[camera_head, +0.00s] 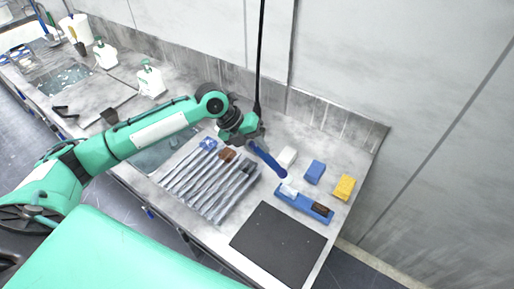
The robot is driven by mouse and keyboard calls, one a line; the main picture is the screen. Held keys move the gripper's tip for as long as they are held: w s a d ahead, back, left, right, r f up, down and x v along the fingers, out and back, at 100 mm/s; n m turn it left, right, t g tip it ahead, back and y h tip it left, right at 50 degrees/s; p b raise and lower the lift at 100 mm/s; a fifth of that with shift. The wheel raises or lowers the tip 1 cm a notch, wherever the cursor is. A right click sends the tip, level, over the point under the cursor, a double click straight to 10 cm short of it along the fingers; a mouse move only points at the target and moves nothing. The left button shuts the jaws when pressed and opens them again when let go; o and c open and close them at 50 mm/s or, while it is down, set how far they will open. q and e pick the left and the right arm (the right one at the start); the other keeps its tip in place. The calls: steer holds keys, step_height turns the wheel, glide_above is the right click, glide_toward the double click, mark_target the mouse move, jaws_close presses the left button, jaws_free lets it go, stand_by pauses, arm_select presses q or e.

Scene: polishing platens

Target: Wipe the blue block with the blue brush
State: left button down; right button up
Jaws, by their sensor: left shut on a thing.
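My left gripper (253,143) is shut on a blue brush (268,160) and holds it slanting down to the right over the counter. A small white part (289,191) shows just below the brush's lower end, at the left part of a long blue block (303,204). I cannot tell whether the white part belongs to the brush or whether the brush touches the block. A dark piece (320,209) is on the block's right end. A shorter blue block (315,172) stands behind it. My right gripper is not in view.
A white block (287,157) and a yellow block (344,187) stand near the blue ones. A dark mat (279,243) lies in front. A ribbed grey rack (210,180) is to the left. White bottles (150,80) and a sink (62,78) are farther left. A wall closes off the back.

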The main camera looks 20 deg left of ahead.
arm_select(q)
steer(key=shift+r+p, duration=0.4)
steer(key=shift+r, duration=0.55)
steer(key=shift+r+p, duration=1.1)
steer(key=shift+r, duration=0.45)
steer(key=shift+f, duration=0.2)
steer(key=shift+w+d+f+b, duration=0.15)
steer(key=shift+d+f+b, duration=0.15)
steer(key=shift+f+b, duration=0.3)
steer(key=shift+d, duration=0.1)
